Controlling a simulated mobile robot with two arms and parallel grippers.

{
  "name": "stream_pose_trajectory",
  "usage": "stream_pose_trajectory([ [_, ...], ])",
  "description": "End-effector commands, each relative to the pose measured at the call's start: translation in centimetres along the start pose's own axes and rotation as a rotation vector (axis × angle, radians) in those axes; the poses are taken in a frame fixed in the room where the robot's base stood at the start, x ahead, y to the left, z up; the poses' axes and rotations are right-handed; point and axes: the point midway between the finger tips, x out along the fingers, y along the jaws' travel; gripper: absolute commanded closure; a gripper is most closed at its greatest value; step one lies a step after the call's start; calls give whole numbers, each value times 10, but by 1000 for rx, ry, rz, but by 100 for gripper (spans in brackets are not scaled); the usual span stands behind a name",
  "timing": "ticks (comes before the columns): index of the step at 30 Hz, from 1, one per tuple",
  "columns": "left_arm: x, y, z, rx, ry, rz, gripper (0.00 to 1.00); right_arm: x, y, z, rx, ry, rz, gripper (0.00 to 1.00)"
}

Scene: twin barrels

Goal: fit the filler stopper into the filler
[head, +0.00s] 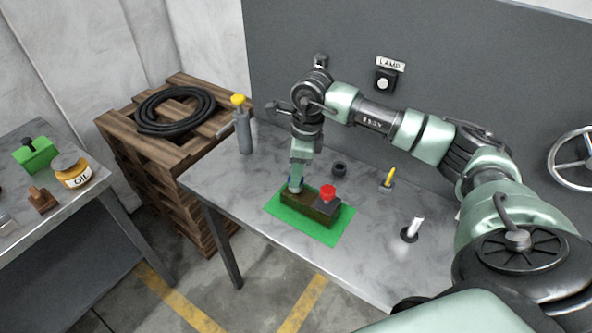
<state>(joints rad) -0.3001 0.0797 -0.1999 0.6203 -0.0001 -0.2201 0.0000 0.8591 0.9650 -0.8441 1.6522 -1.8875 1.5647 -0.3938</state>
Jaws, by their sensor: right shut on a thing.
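My right gripper (296,188) points down at the left end of a dark block-shaped body (313,208) on a green mat (338,233). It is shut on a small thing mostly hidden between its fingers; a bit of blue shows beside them. I cannot tell whether that thing is the filler stopper or whether it touches the body. A red knob (327,191) stands on the right part of the body. I cannot clearly pick out the filler opening. My left gripper is not in view.
On the metal table stand a black ring (339,168), a small yellow-topped piece (388,179), a white peg (413,228) and a grey cylinder with a yellow top (242,125). A pallet stack (193,170) holds a coiled black hose (176,110). An oil jar (73,171) stands on the left bench.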

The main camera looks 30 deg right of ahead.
Motion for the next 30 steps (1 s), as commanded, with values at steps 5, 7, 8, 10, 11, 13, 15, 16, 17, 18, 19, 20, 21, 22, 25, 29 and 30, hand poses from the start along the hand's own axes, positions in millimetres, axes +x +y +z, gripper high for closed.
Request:
stream_pose_trajectory([
  [5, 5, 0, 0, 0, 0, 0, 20, 6, 0, -1, 0, 0, 0, 100],
  [7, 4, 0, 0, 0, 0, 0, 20, 5, 0, -1, 0, 0, -1, 55],
  [8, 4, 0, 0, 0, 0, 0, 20, 5, 0, -1, 0, 0, 0, 46],
  [10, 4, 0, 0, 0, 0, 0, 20, 5, 0, -1, 0, 0, 0, 38],
  [11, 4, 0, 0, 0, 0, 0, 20, 5, 0, -1, 0, 0, 0, 38],
  [13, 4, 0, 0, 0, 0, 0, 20, 5, 0, -1, 0, 0, 0, 38],
  [15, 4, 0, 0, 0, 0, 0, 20, 5, 0, -1, 0, 0, 0, 38],
  [16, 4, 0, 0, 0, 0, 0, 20, 5, 0, -1, 0, 0, 0, 38],
  [17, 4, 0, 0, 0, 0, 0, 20, 5, 0, -1, 0, 0, 0, 38],
  [18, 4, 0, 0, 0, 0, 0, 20, 5, 0, -1, 0, 0, 0, 38],
  [19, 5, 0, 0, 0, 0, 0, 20, 4, 0, -1, 0, 0, 0, 38],
  [20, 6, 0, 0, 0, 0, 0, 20, 2, 0, -1, 0, 0, -1, 38],
  [21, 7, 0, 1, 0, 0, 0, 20, 0, -1, -1, 0, 0, -1, 38],
  [22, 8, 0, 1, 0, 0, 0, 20, -4, -1, -1, 0, 0, -2, 38],
  [25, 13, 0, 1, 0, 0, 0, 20, -19, -1, -1, 0, -2, -4, 38],
  [29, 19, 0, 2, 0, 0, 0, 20, -42, -1, 0, 0, -3, -5, 38],
  [30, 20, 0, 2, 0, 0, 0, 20, -48, -1, -1, 0, -2, -3, 38],
])
